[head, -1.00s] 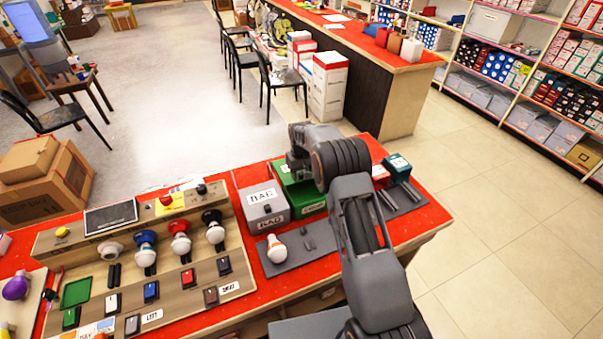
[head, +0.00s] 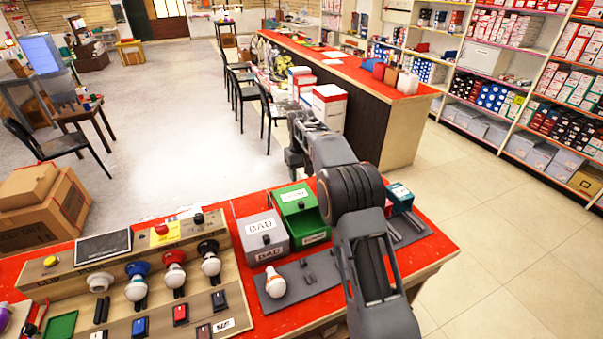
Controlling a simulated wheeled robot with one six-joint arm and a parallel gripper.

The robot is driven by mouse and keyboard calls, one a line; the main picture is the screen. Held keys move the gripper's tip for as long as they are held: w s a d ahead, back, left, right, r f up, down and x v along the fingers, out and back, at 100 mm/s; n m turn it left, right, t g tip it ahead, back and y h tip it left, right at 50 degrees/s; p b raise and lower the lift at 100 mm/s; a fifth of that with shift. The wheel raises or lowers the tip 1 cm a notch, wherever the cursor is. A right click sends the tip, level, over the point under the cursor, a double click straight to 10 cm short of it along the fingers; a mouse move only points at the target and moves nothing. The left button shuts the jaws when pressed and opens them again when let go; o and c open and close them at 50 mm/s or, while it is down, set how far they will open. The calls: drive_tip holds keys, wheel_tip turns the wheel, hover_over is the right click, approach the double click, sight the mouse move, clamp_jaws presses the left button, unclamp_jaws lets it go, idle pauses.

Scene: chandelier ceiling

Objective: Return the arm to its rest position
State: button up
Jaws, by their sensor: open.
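My arm (head: 352,190) rises from the bottom right of the head view and bends over the red-topped counter (head: 190,329). My gripper (head: 294,168) is small at the arm's far end, above the back edge of the counter behind the green box. It is open, and I see nothing held in it. Its fingertips are hard to make out.
A grey box marked BAD (head: 264,238) and a green box (head: 300,212) stand left of my arm. A white bulb (head: 274,284) lies on a grey mat (head: 297,294). A wooden lamp-testing panel (head: 238,259) is at left. Floor (head: 170,150) beyond is clear.

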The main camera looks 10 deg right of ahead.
drive_tip(key=shift+r, duration=0.25)
drive_tip(key=s+f, duration=0.3)
drive_tip(key=f, duration=0.1)
drive_tip(key=s+d+r+m+t, duration=0.1)
drive_tip(key=s+r, duration=0.4)
drive_tip(key=s, duration=1)
drive_tip(key=s+d+r+m+t, duration=0.1)
drive_tip(key=s+r+t, duration=0.2)
drive_tip(key=s, duration=1.3)
drive_tip(key=shift+s+r+t, duration=0.2)
drive_tip(key=shift+r+t, duration=0.1)
drive_tip(key=shift+r, duration=0.8)
